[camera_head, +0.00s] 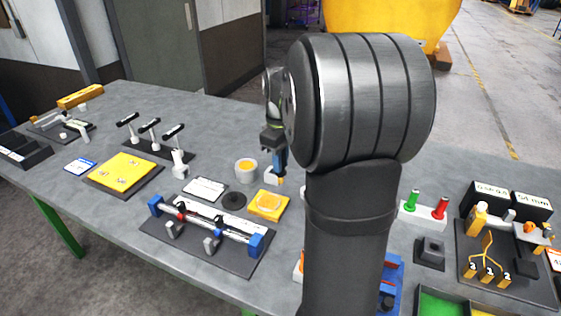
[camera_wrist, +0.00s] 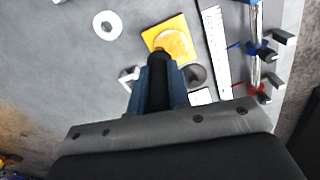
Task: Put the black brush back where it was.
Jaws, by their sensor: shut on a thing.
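My gripper shows in the wrist view (camera_wrist: 160,95) with its blue fingers closed on a dark cylindrical thing, which looks like the black brush (camera_wrist: 159,72). Its end points towards a yellow pad (camera_wrist: 150,36) with a pale orange disc on it. In the head view my gripper (camera_head: 277,166) hangs above the table, behind the yellow pad (camera_head: 256,213); the brush cannot be made out there. A small white holder (camera_wrist: 127,76) shows beside the fingers in the wrist view. My gripper hides what lies directly below it.
A cup with orange contents (camera_head: 246,175) and a black disc (camera_head: 234,199) stand close to my gripper. A rail fixture (camera_head: 205,252) lies in front. A rack with several black-topped white pieces (camera_head: 150,147) is at left. My arm hides part of the table at right.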

